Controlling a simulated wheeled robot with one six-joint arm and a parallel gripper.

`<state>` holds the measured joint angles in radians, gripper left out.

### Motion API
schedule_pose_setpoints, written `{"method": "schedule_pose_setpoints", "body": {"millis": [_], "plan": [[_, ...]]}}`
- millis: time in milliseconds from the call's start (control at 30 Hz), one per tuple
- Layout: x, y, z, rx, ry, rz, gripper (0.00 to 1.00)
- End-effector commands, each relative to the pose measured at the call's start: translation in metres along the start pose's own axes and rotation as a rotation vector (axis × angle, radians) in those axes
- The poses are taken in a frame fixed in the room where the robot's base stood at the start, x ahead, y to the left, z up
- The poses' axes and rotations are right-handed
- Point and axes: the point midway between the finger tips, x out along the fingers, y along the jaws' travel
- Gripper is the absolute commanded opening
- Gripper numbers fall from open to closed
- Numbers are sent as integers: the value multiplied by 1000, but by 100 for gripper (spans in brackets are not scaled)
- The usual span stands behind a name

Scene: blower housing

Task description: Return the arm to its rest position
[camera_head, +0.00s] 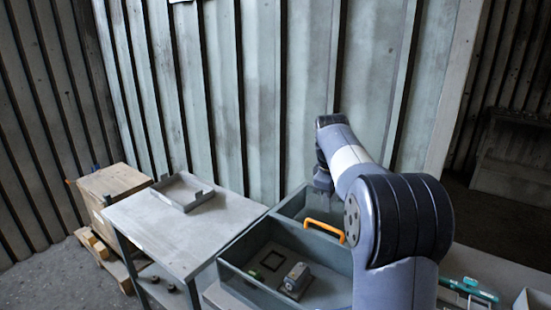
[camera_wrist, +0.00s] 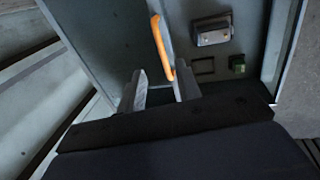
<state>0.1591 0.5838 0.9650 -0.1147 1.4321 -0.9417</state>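My arm (camera_head: 350,160) reaches out over the grey bin (camera_head: 238,273) from the right, with its wrist bent downward. My gripper (camera_wrist: 159,70) shows in the wrist view with its two fingers apart and nothing visibly held between them. In the camera_head view my gripper (camera_head: 322,182) is small and partly hidden by the arm. An orange handle (camera_head: 325,230) lies on the bin's divider, below the gripper. In the wrist view the orange handle (camera_wrist: 161,45) shows beyond the fingers, its lower end close to the right finger; I cannot tell whether they touch.
The bin holds a grey metal box (camera_head: 296,278), a black square frame (camera_head: 273,260) and a small green part (camera_wrist: 237,64). A side table (camera_head: 180,235) bears a shallow tray (camera_head: 183,192). A wooden crate (camera_head: 110,185) stands at left. A corrugated wall (camera_head: 260,90) rises behind.

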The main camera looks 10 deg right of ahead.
Motion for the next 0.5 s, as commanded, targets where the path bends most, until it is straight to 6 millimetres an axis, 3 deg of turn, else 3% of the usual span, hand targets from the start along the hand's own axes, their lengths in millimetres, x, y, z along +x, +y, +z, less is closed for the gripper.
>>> {"method": "schedule_pose_setpoints", "body": {"millis": [500], "plan": [[89, 0, 1, 0, -3, -3, 33]]}}
